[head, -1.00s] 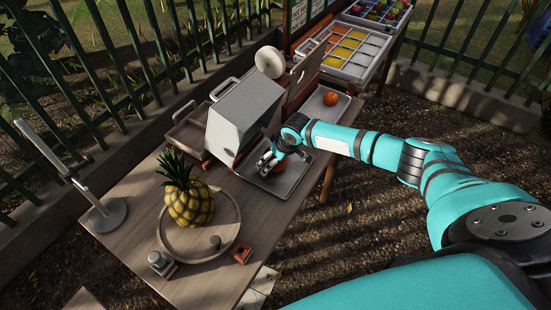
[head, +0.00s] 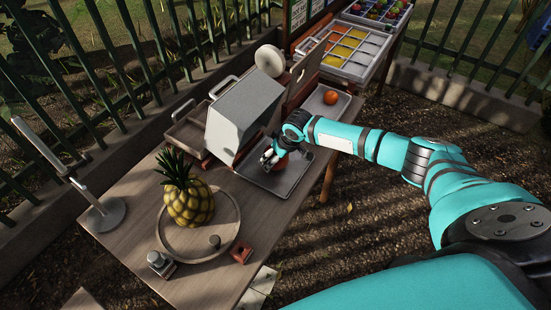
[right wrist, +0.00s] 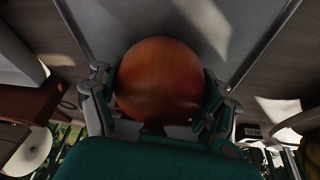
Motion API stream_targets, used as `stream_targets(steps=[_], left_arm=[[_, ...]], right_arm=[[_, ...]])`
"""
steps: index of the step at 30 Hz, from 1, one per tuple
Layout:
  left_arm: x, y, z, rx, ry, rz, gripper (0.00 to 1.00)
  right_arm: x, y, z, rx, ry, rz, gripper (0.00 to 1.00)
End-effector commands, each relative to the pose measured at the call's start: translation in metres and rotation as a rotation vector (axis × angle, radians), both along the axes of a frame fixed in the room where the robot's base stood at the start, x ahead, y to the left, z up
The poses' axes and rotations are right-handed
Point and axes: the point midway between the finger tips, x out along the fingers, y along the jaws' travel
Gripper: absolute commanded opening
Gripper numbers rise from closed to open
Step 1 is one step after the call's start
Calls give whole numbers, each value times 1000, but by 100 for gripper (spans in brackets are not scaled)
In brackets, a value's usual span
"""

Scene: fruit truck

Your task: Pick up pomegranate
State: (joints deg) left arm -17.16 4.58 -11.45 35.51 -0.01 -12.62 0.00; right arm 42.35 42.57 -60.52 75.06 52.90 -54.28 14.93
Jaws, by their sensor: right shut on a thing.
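The pomegranate (right wrist: 160,78) is a round, reddish-orange fruit filling the middle of the right wrist view. My right gripper (right wrist: 158,105) is shut on it, with one finger on each side. In the head view the right gripper (head: 271,157) is over the grey metal tray (head: 292,180), beside the slanted grey box. Only a small part of the pomegranate (head: 282,161) shows there, behind the fingers. The tray also shows behind the fruit in the right wrist view (right wrist: 262,30). My left gripper is not in view.
A slanted grey box (head: 240,115) stands left of the gripper. A pineapple (head: 188,200) stands on a round wooden board (head: 230,225). An orange fruit (head: 330,97) lies on another tray behind. A metal stand (head: 105,212) is at the table's left.

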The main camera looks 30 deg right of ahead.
Motion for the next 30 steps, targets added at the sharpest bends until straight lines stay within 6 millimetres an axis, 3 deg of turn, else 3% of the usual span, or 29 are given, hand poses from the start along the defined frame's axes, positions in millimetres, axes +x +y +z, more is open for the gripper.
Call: stream_targets(steps=[10,30], left_arm=[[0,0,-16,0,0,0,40],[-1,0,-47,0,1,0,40]], right_arm=[[1,-1,65,-1,-6,0,39],[-138,-83,59,-6,2,0,39]])
